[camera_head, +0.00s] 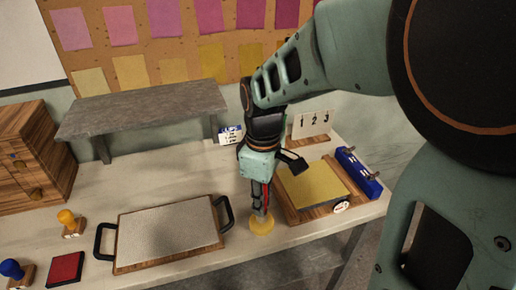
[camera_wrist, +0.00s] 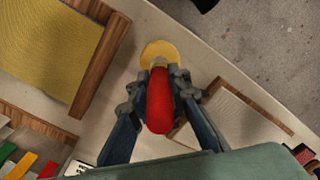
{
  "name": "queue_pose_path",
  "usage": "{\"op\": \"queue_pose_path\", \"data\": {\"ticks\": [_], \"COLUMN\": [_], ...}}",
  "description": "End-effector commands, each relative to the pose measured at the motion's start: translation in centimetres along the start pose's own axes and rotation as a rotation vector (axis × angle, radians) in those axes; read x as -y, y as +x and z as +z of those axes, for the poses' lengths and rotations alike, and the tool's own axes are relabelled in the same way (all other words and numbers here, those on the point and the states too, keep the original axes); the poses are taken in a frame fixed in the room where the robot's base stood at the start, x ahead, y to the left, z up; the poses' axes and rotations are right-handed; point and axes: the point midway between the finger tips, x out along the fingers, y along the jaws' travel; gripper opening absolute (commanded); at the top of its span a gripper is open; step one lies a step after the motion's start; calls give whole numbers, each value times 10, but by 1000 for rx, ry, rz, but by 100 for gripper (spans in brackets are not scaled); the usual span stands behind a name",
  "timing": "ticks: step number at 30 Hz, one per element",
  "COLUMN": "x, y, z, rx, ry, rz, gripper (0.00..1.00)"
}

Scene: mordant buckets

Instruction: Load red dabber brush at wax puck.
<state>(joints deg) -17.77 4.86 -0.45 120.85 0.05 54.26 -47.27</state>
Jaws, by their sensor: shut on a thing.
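My gripper (camera_wrist: 161,98) is shut on the red dabber brush (camera_wrist: 159,102), with one finger on each side of its red handle. In the head view my gripper (camera_head: 261,197) is pointed down, and a thin strip of the red brush (camera_head: 265,196) shows between the fingers. The wax puck (camera_head: 262,223) is a round yellow disc near the table's front edge. It also shows in the wrist view (camera_wrist: 160,49), just past the brush tip. The brush tip is over or at the puck; I cannot tell whether they touch.
A framed yellow cloth (camera_head: 312,183) lies right of my gripper, with a blue rack (camera_head: 358,172) beyond it. A pale tray with black handles (camera_head: 168,236) lies to the left. A yellow-knobbed stamp (camera_head: 70,222) and a red pad (camera_head: 65,269) stand farther left. A grey shelf (camera_head: 140,108) is behind.

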Motion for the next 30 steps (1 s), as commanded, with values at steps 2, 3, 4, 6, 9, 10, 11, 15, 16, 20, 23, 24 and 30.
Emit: {"op": "queue_pose_path", "data": {"ticks": [2,3,4,6,9,10,11,15,16,20,23,24,30], "x": [0,0,0,0,0,0,0,0,0,0,0,0,0], "y": [2,2,2,3,4,5,5,7,7,7,7,7,8], "z": [0,0,0,0,0,0,0,0,0,0,0,0,0], "rx": [0,0,0,0,0,0,0,0,0,0,0,0,0], "ry": [0,0,0,0,0,0,0,0,0,0,0,0,0], "rz": [0,0,0,0,0,0,0,0,0,0,0,0,0], "gripper": [0,0,0,0,0,0,0,0,0,0,0,0,0]}}
